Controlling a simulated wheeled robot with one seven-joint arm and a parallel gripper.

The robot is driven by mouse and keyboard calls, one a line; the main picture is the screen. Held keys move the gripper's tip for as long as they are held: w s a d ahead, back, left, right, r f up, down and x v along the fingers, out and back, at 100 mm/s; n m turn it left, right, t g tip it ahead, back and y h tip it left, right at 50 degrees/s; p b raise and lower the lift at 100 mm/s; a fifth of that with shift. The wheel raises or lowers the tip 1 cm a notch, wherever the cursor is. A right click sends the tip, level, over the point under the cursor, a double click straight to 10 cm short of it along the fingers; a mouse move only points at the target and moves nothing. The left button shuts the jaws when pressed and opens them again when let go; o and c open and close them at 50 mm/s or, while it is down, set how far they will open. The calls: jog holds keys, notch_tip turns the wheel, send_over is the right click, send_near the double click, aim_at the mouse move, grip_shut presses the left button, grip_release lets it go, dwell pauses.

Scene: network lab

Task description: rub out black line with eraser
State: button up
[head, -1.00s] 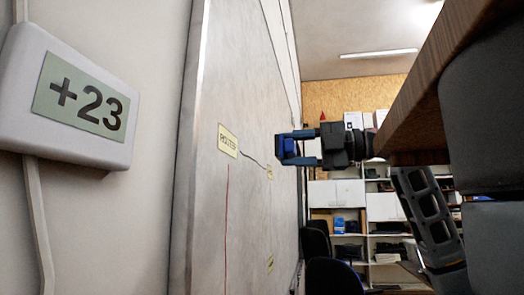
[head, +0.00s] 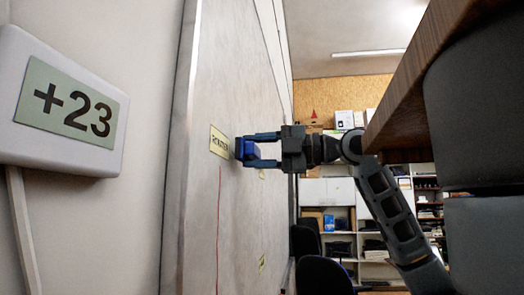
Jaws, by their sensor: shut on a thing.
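My gripper (head: 259,149) is shut on a blue eraser (head: 245,151), holding it sideways toward the whiteboard (head: 200,120). The eraser is at the board, just right of the yellow label (head: 219,142) that seems to read ROUTER. I cannot tell whether its face touches the board. No black line shows now; the stretch where it ran is largely behind the eraser and gripper. A second small yellow label (head: 262,174) shows just below the gripper.
A red line (head: 219,230) runs down the board below the first label, and another yellow label (head: 262,263) is low on it. A wooden tabletop (head: 420,75) juts in at upper right. A +23 display (head: 65,105) hangs at left. Dark chairs (head: 322,275) stand behind.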

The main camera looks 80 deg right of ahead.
jog(key=shift+w+a, duration=0.1)
jog(key=shift+w, duration=0.85)
dwell(0.6)
jog(key=shift+d, duration=1.85)
jog(key=w+d, duration=0.1)
jog(key=d, duration=0.9)
jog(key=shift+w+d+p, duration=0.15)
jog(key=shift+d+p, duration=0.15)
jog(key=shift+p, duration=0.05)
